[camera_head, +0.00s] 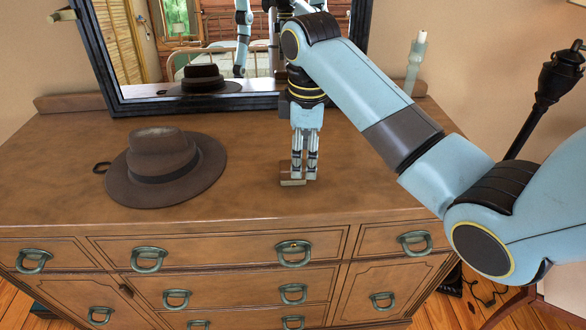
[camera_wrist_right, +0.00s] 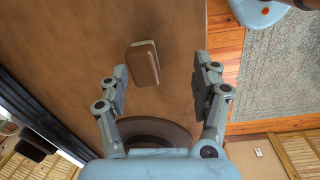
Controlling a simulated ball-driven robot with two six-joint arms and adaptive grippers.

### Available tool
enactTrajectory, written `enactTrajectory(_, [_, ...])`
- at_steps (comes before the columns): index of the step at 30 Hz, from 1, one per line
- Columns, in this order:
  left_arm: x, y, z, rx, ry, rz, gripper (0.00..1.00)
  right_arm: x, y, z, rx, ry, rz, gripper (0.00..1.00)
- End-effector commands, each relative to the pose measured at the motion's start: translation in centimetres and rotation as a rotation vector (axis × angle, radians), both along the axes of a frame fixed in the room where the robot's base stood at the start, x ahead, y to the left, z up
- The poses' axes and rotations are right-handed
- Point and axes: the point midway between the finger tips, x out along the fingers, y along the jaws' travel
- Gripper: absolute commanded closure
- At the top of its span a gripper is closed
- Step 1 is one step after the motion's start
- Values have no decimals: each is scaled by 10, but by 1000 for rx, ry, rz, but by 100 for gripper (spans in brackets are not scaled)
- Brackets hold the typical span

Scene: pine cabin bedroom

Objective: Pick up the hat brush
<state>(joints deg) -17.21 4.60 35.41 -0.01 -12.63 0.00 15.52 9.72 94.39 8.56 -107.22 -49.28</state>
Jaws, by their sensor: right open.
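The hat brush (camera_head: 291,182) is a small brown block with a paler side, lying on the dresser top near its front edge. In the right wrist view the brush (camera_wrist_right: 145,64) lies ahead of the fingertips, nearer the left finger. My right gripper (camera_head: 305,172) points down over the brush and hides part of it in the head view. The same gripper (camera_wrist_right: 162,82) is open, with nothing between its fingers. I cannot tell the exact height of the fingertips above the brush. My left gripper is not directly in view.
A brown felt hat (camera_head: 160,165) sits on the dresser top (camera_head: 245,150) to the left of the brush. A black-framed mirror (camera_head: 150,104) stands behind, showing reflections. A pale candlestick (camera_head: 415,65) stands at the back right. Bare wood lies between hat and brush.

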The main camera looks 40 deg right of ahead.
Motion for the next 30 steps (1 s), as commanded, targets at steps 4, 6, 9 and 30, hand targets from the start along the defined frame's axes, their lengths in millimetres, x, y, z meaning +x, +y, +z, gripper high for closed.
enactTrajectory(4, [1, 0, 4, 0, -1, 0, 60, 29, -4, 34, 14, 34, 116, 35])
enactTrajectory(6, [1, 0, 5, 0, -3, 0, 60, 33, -5, 36, 19, 45, 144, 35])
enactTrajectory(9, [2, 0, 7, 0, -4, 0, 60, 34, -5, 24, 22, 53, 157, 35])
enactTrajectory(30, [2, 0, 17, 0, -4, 0, 60, 37, 1, -65, 19, 48, 155, 35])
